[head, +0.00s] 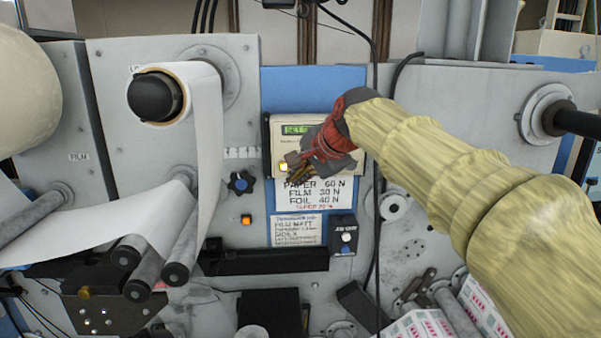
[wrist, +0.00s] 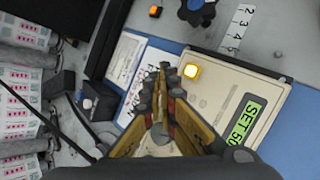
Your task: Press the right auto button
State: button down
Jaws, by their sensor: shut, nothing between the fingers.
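A beige control box (head: 276,134) with a green display is on the blue panel. A lit yellow button (head: 283,167) sits at its lower left; it also shows lit in the wrist view (wrist: 191,71). My gripper (head: 298,175) is shut and empty in front of the box's lower edge, just right of the lit button. In the wrist view its fingertips (wrist: 163,68) are beside the button, apart from it in the picture; contact cannot be told. My gripper and arm cover the right part of the box, so any button there is hidden. No "auto" label is readable.
A paper tension label (head: 312,194) is below the box. A small black box with a white knob (head: 345,238) is lower right. A blue star knob (head: 241,182) and an orange lit button (head: 246,219) are to the left. A black cable hangs on the right.

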jog(key=s+b, duration=0.2)
jog(key=s, duration=0.3)
jog(key=shift+s, duration=0.35)
jog(key=s+d+f+n+g+h+b, duration=0.1)
jog(key=s+d+f+n+b, duration=0.2)
jog(key=s+f+b, duration=0.5)
jog(key=s+d+f+n+g+h+b, duration=0.1)
jog(key=s+d+f+n+b, duration=0.3)
jog(key=s+f, duration=0.9)
jog(key=s+d+f+n+g+h+b, duration=0.1)
jog(key=s+d+f+n+b, duration=0.3)
jog(key=f, duration=2.8)
jog(key=s+d+b, duration=0.2)
jog(key=s+b, duration=0.4)
jog(key=b, duration=0.2)
jog(key=shift+s+d+h, duration=0.3)
jog(key=shift+d+h, duration=0.1)
jog(key=shift+d+r, duration=0.1)
